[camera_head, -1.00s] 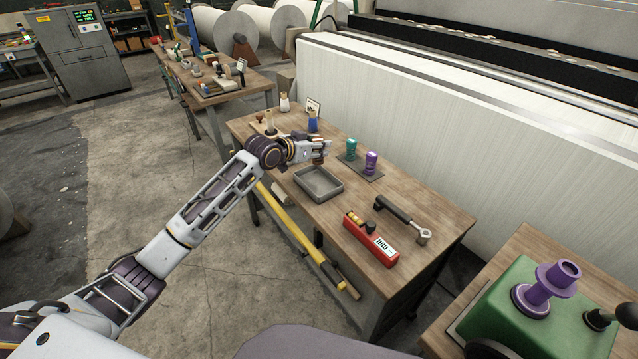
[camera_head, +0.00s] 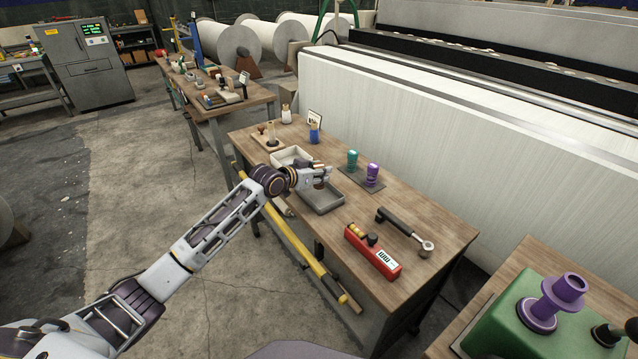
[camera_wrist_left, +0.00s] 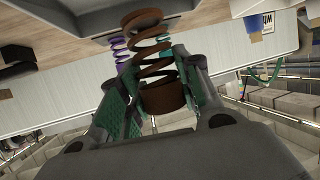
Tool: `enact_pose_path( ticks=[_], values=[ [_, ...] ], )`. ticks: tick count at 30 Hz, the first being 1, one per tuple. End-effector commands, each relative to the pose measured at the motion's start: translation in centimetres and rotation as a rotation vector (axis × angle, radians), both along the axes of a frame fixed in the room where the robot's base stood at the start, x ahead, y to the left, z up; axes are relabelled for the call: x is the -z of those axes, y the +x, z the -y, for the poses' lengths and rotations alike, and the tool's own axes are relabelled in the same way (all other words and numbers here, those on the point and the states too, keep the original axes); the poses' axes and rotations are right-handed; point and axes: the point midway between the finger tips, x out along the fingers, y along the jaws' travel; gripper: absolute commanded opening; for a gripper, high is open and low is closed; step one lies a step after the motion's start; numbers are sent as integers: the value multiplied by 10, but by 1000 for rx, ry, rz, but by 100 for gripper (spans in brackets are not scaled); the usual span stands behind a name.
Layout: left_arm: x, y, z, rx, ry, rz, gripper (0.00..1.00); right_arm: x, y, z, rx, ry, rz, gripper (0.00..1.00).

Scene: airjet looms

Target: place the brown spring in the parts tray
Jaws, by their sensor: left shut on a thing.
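The brown spring (camera_wrist_left: 160,80) stands between the green-padded fingers of my left gripper (camera_wrist_left: 158,100) in the left wrist view, and the fingers are shut on its lower end. In the head view my left gripper (camera_head: 324,175) is over the far part of the grey parts tray (camera_head: 322,206); the spring is too small and covered to make out there. The tray's near part shows empty; its far part is hidden by the gripper. I cannot tell whether the spring touches the tray. My right gripper is not in view.
A teal spring (camera_head: 352,160) and a purple spring (camera_head: 372,174) stand on a dark mat just beyond the tray. A white bin (camera_head: 290,156) is behind my wrist. A red box (camera_head: 373,252) and a black-handled tool (camera_head: 405,231) lie nearer. A blue item (camera_head: 314,133) stands behind.

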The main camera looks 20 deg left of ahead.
Motion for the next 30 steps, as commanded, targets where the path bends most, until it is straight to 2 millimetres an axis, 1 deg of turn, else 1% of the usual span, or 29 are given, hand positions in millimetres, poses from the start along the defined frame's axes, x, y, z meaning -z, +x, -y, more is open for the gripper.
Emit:
enact_pose_path(
  ticks=[6, 10, 16, 26, 27, 30],
  values=[
    [27, 0, 0, 1, 0, -2, 7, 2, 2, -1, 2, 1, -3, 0],
    [40, 0, 0, 0, -2, -2, 7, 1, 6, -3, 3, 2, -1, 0],
    [44, 0, 0, 1, -1, 2, 7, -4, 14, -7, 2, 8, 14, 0],
    [46, 0, 0, 0, 0, 0, 7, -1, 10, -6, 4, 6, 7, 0],
    [47, 0, 0, 0, 0, -1, 35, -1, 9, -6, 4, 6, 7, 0],
    [47, 0, 0, 0, 0, -1, 48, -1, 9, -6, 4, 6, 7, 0]
  ],
)
